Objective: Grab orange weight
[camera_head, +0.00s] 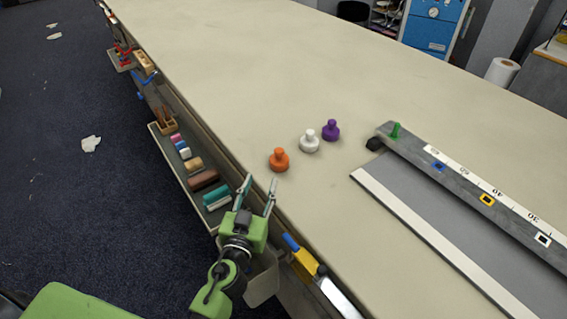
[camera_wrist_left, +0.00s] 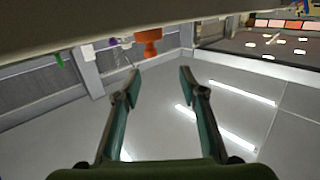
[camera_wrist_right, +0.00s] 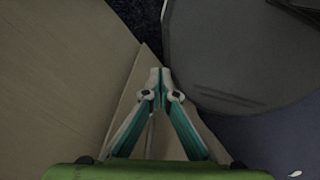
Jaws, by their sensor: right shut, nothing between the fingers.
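The orange weight (camera_head: 279,159) stands upright on the cloth table (camera_head: 400,85), near its left edge. It has a round base and a small knob. My left gripper (camera_head: 257,183) is open and empty, just in front of the orange weight and apart from it. In the left wrist view the orange weight (camera_wrist_left: 148,44) shows at the top, beyond the open fingers (camera_wrist_left: 159,76). My right gripper (camera_wrist_right: 160,76) is shut with nothing between its fingers; it is out of the head view.
A white weight (camera_head: 309,142) and a purple weight (camera_head: 331,130) stand behind the orange one. A grey board with a ruler (camera_head: 487,199) lies to the right. A side tray (camera_head: 191,181) with several blocks hangs along the table edge. The far table top is clear.

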